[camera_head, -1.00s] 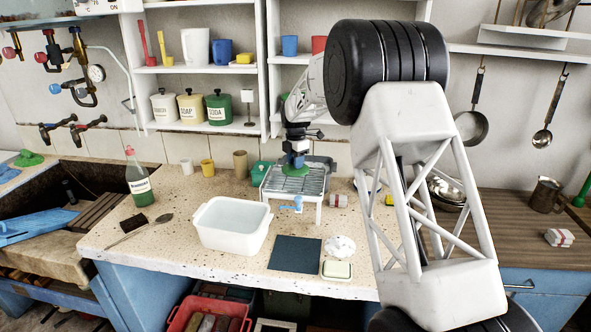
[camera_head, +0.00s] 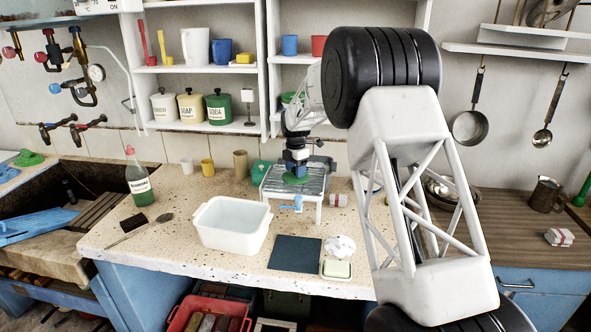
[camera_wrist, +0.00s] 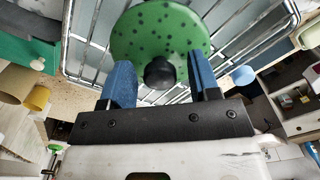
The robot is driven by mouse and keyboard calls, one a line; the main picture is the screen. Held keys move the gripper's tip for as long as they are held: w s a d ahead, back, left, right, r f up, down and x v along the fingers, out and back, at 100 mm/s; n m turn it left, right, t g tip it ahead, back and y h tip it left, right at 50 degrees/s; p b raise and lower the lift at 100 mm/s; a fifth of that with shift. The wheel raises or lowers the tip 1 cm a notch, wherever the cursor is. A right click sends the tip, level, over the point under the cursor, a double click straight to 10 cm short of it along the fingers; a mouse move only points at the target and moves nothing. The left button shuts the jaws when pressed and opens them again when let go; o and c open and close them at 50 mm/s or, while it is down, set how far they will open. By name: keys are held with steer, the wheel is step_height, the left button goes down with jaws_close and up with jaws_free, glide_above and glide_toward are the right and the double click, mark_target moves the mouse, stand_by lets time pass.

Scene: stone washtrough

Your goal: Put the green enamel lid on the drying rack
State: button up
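The green enamel lid (camera_head: 294,180) appears to lie on the wires of the white drying rack (camera_head: 311,193). The wrist view shows the lid (camera_wrist: 150,30) from above, green with dark specks and a black knob (camera_wrist: 159,73), over the rack's bars (camera_wrist: 91,42). My gripper (camera_head: 296,171) is directly above the lid, pointing down. In the wrist view my gripper's blue fingers (camera_wrist: 161,80) stand apart on both sides of the knob, with a visible gap on each side. Contact between lid and rack is hard to see exactly.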

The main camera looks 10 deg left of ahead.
steer(key=shift+r, duration=0.1)
step_height(320, 180, up, 12)
stand_by(1.0)
stand_by(0.5)
steer(key=shift+r, duration=0.1)
steer(key=s+d+r+m, duration=0.4)
steer(key=s+d, duration=0.3)
steer(key=s, duration=0.2)
steer(key=s+d+r+m+t, duration=0.1)
steer(key=s+d+r+m, duration=0.4)
steer(key=s+d, duration=0.4)
steer(key=s+d+r+m, duration=0.4)
steer(key=s+d, duration=0.2)
steer(key=s, duration=0.4)
steer(key=s+d+f+m, duration=0.3)
steer(key=s+d+m, duration=0.1)
steer(key=s, duration=0.8)
steer(key=s+d+f+m+t, duration=0.1)
steer(key=s+d+f+m, duration=0.2)
steer(key=s, duration=0.9)
steer(key=s+d+f+m, duration=0.4)
steer(key=s+m, duration=0.3)
steer(key=s, duration=0.6)
steer(key=shift+d+t, duration=0.3)
steer(key=shift+d, duration=0.4)
